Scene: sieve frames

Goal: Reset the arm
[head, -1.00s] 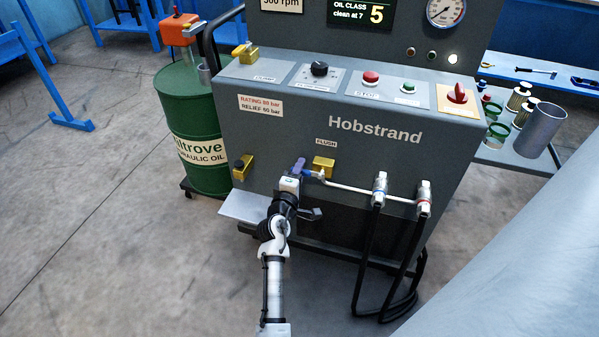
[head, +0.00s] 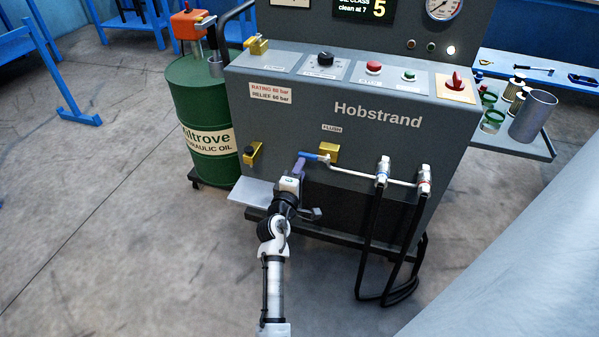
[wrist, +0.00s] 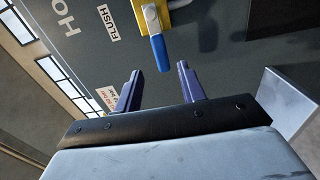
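My gripper (wrist: 157,70) is open and empty, with its two purple fingers apart in the wrist view. The blue-handled flush valve lever (wrist: 158,52) is straight ahead, beyond the fingertips and roughly in line with the gap between them. Its yellow mount (wrist: 180,16) is on the grey panel. In the head view my gripper (head: 298,168) is low at the front of the Hobstrand machine (head: 300,118), beside the blue lever (head: 312,156), which points left from its yellow block (head: 329,152). The fingers partly overlap the lever there.
A silver pipe with hose fittings (head: 384,172) and hanging black hoses (head: 372,240) is right of my gripper. Another yellow valve (head: 251,153) is at left. A green oil drum (head: 205,125) stands left of the machine. A metal shelf (head: 252,191) juts out below.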

